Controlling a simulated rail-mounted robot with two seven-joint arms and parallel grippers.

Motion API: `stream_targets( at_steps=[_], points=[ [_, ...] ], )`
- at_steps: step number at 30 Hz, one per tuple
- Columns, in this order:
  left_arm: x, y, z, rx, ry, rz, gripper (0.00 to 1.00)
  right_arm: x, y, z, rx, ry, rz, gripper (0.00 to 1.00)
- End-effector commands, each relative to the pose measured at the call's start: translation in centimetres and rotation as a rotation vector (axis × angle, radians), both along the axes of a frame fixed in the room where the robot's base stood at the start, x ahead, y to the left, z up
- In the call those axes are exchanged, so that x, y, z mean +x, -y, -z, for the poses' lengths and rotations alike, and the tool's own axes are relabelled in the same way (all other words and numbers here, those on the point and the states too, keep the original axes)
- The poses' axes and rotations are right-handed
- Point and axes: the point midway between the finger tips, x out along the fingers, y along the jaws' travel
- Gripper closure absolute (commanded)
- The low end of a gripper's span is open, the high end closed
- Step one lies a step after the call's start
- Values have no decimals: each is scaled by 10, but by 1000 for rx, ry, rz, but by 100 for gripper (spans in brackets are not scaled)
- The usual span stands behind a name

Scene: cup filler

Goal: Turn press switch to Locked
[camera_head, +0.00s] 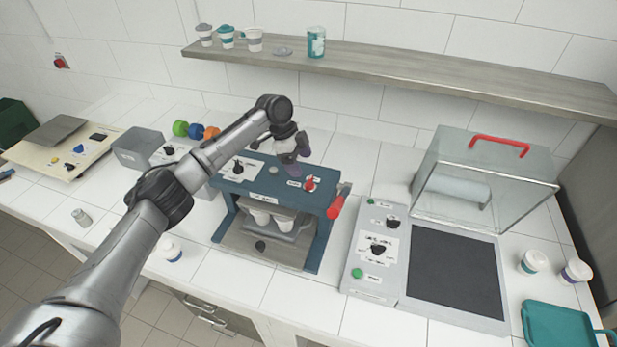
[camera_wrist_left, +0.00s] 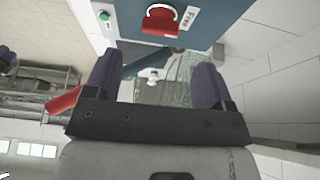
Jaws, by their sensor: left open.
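The blue press (camera_head: 262,177) stands mid-counter. In the left wrist view the red knob (camera_wrist_left: 160,20) is at the top centre, beyond the fingertips. My left gripper (camera_head: 297,158) is over the press top, a little behind and left of the red knob. Its purple fingers are apart and empty, also in the left wrist view (camera_wrist_left: 155,68). My right gripper is out of view.
A red lever handle (camera_head: 336,206) sticks out at the press's right side. White cups (camera_head: 260,217) stand inside the press. A grey control panel (camera_head: 376,248) is to the right, and a glass case (camera_head: 485,185) behind it. A shelf (camera_head: 420,68) runs along the wall.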

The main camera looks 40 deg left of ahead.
Motion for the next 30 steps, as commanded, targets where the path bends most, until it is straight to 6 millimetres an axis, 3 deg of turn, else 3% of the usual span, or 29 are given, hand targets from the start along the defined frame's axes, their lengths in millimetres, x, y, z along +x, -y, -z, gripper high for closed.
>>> stream_targets(
  at_steps=[6, 12, 28, 30],
  points=[
    [5, 14, 34, 0, -3, 0, 23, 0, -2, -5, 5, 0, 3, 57],
    [8, 21, 54, 0, -1, -2, 23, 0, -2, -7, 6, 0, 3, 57],
    [10, 25, 66, 1, 0, -1, 23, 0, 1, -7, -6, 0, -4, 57],
    [10, 25, 65, 1, 0, -1, 30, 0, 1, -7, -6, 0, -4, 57]
  ],
)
